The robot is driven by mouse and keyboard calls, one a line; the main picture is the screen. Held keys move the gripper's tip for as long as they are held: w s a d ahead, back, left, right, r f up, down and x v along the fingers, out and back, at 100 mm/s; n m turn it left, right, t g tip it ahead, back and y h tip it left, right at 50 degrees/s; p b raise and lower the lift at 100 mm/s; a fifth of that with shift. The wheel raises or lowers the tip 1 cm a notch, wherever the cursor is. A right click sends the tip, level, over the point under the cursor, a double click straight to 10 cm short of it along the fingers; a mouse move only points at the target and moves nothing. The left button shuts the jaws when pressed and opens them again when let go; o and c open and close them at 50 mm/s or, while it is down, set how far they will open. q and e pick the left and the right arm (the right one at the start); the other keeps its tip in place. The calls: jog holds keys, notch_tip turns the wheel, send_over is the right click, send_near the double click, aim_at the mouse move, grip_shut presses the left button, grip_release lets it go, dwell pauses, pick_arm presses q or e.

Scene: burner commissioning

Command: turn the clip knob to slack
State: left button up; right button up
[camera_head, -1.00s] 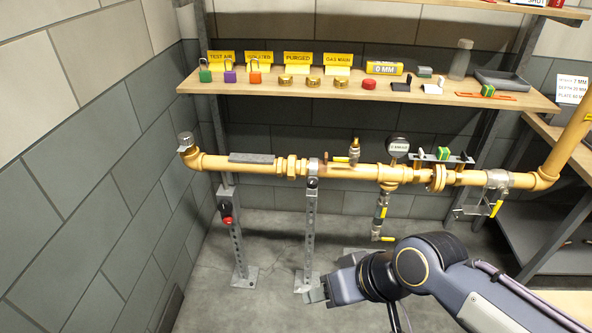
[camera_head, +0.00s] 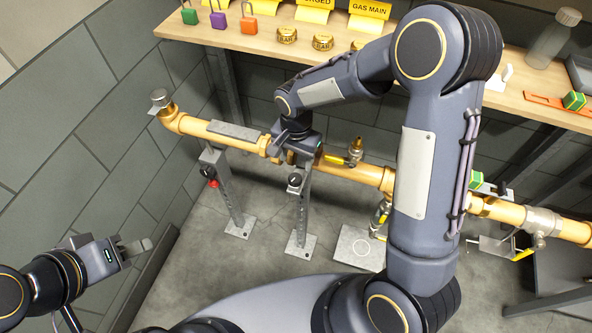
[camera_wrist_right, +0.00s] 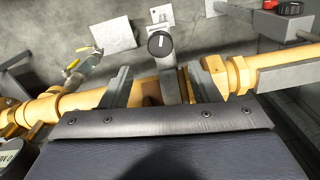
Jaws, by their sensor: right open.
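The clip knob appears to be the black round knob (camera_head: 294,180) on the middle upright post (camera_head: 300,215), just below the yellow pipe. The right wrist view shows this knob (camera_wrist_right: 160,43) with a pale mark on its face, beyond the fingertips. My right gripper (camera_wrist_right: 162,82) is open, with its fingers apart over the pipe (camera_wrist_right: 145,90) and nothing clasped. In the head view my right gripper (camera_head: 292,148) is above the knob and hides the pipe clamp there. My left gripper (camera_head: 135,247) is at the lower left, away from the pipe; its finger gap is unclear.
A red knob (camera_head: 212,183) sits on the left post; it also shows in the right wrist view (camera_wrist_right: 288,8). A valve with a yellow handle (camera_head: 354,152) stands right of my right gripper. The wooden shelf (camera_head: 260,38) with padlocks and caps is behind. Floor in front is open.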

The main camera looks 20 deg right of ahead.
aim_at(295, 177)
notch_tip(295, 177, down, 8)
jog(key=shift+a+r+p, duration=0.1)
jog(key=shift+p, duration=0.4)
jog(key=shift+c, duration=0.5)
jog(key=c, duration=0.9)
